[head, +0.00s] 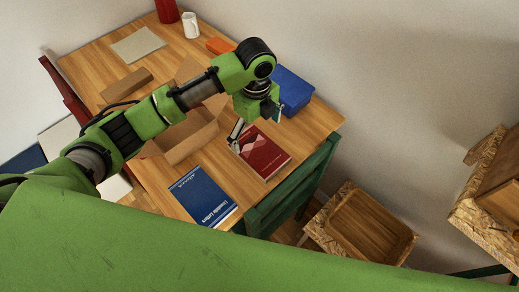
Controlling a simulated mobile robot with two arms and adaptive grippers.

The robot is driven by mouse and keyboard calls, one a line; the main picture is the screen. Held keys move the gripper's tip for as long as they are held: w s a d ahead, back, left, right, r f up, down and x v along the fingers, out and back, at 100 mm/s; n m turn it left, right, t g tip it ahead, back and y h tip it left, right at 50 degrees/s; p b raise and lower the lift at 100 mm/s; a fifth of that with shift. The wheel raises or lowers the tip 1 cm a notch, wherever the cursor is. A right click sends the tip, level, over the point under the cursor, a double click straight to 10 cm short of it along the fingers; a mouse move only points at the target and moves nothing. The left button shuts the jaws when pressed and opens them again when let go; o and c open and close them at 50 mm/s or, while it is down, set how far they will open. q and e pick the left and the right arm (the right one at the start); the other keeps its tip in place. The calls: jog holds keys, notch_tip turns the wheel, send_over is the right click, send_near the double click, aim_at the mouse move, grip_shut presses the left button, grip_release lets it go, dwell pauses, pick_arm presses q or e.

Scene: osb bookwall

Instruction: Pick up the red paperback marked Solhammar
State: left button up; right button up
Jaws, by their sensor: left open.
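A red paperback (265,155) lies flat on the wooden table near its right edge. Its printed title is too small to read. My left gripper (255,126) is above the far left part of the red book, pointing down, with its fingers apart and nothing seen between them. I cannot tell whether a fingertip touches the book. A blue paperback (203,198) lies flat on the table, nearer and to the left. My right gripper is not in view.
An open cardboard box (192,138) stands left of the red book, partly behind my arm. A blue box (292,90) stands beyond the book. A white mug (191,25) is at the back. A wooden tray (370,228) sits right of the table, beside a green chair (290,195).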

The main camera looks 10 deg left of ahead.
aim_at(259, 150)
pick_arm(q)
notch_tip(259, 150, down, 3)
jog(key=shift+w+d+r, duration=0.1)
jog(key=shift+f, duration=0.5)
notch_tip(259, 150, down, 5)
jog(key=shift+d+r+p, duration=0.1)
jog(key=shift+d+p, duration=0.05)
jog(key=shift+p, duration=0.45)
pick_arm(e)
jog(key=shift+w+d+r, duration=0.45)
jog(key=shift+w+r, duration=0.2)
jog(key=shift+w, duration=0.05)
pick_arm(q)
jog(key=c, duration=1.4)
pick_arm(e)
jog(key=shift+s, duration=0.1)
